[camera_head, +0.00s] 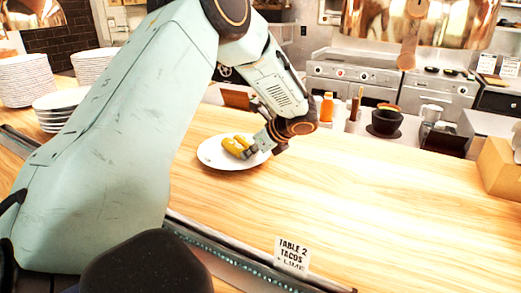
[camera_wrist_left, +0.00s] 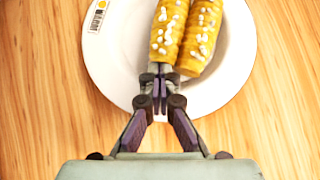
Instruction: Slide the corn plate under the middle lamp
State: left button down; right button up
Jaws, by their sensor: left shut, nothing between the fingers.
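The corn plate (camera_head: 217,158) is a white round plate on the wooden counter, left of the middle in the head view. Corn cobs (camera_head: 236,147) lie on it. In the left wrist view the plate (camera_wrist_left: 115,72) has a small label on its rim, and two yellow cobs (camera_wrist_left: 187,35) carry white crumbs. My left gripper (camera_head: 259,147) reaches over the plate's right side. In the wrist view its fingertips (camera_wrist_left: 156,76) are together, over the plate at the cobs' near ends; I cannot tell whether they touch. Copper lamps (camera_head: 425,22) hang at the top right. My right gripper is not in view.
White plate stacks (camera_head: 27,80) and bowls (camera_head: 62,105) stand at the left. Bottles (camera_head: 327,107), a dark bowl (camera_head: 386,120) and a cardboard box (camera_head: 499,167) line the back and right. A "Table 2 tacos + lime" card (camera_head: 292,256) is at the front edge. The counter's middle right is clear.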

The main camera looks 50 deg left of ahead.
aim_at(215, 145)
pick_arm(q)
jog(key=a+p, duration=0.2)
jog(key=a, duration=0.1)
jog(key=s+a+p, duration=0.1)
jog(key=a+p, duration=0.1)
jog(key=a, duration=0.2)
jog(key=a+p, duration=0.2)
jog(key=a, duration=0.2)
jog(key=shift+s+r, duration=0.15)
jog(key=shift+s, duration=0.05)
jog(key=shift+a, duration=0.25)
